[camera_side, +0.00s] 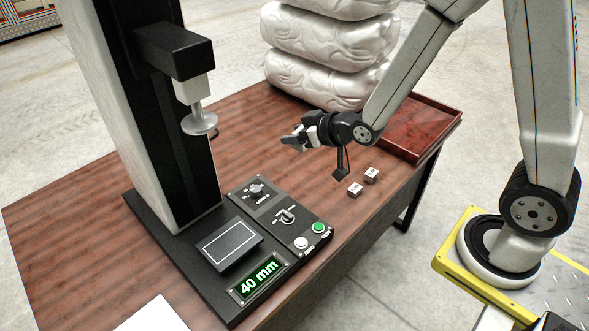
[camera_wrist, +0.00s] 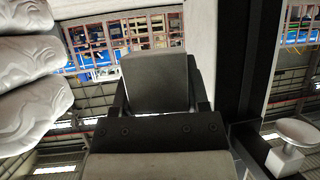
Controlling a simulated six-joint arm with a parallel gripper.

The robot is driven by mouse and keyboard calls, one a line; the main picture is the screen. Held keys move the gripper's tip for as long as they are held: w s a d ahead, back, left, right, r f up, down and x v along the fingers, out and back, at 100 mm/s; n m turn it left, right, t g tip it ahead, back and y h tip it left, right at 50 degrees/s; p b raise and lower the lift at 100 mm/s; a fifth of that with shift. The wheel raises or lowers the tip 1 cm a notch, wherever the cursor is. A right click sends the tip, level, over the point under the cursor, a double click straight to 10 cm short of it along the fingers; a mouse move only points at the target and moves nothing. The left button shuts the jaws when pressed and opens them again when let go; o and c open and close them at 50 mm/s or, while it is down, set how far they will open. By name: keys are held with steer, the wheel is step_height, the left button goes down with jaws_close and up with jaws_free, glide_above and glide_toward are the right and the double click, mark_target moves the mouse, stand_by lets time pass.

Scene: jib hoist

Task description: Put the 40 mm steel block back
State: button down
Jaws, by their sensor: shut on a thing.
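My gripper (camera_side: 296,139) is above the middle of the table, in front of the stacked sacks, pointing left. In the wrist view it is shut on a grey steel block (camera_wrist: 155,80), which stands out between the two fingers. In the side view the held block is small and mostly merges with the fingers. Two smaller steel blocks (camera_side: 355,188) (camera_side: 371,174) stand on the table below and to the right of my gripper; their marks are too small to read. The display (camera_side: 258,278) on the machine reads 40 mm.
A tall machine column (camera_side: 150,130) with a round pressing foot (camera_side: 199,123) stands at left on a black base. Its base carries a framed plate (camera_side: 229,245) and a control panel (camera_side: 283,215). Pale sacks (camera_side: 325,80) are stacked behind. A red-brown tray (camera_side: 425,120) lies at right.

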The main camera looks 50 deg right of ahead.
steer(key=s+a+f+n+g+y, duration=0.2)
steer(key=s+a+n+g+y, duration=0.1)
steer(key=a, duration=0.5)
steer(key=s+a+f+n+g+y, duration=0.3)
steer(key=s+a+n+g+y, duration=0.1)
steer(key=s+a+n+y, duration=0.2)
steer(key=shift+s+a+f+n, duration=0.35)
steer(key=shift+s+a+n, duration=0.2)
steer(key=shift+a+n, duration=0.75)
steer(key=shift+w+d, duration=0.1)
steer(key=shift+d, duration=0.05)
steer(key=w+a+f, duration=0.1)
steer(key=w+f, duration=0.1)
steer(key=w, duration=0.1)
steer(key=w+a+f, duration=0.2)
steer(key=w+f, duration=0.1)
steer(key=w, duration=0.1)
steer(key=w+a+f, duration=0.1)
steer(key=w+f, duration=0.1)
steer(key=w, duration=0.2)
steer(key=shift+a+f, duration=0.4)
steer(key=shift+w+a+f, duration=0.15)
steer(key=shift+w+f, duration=0.25)
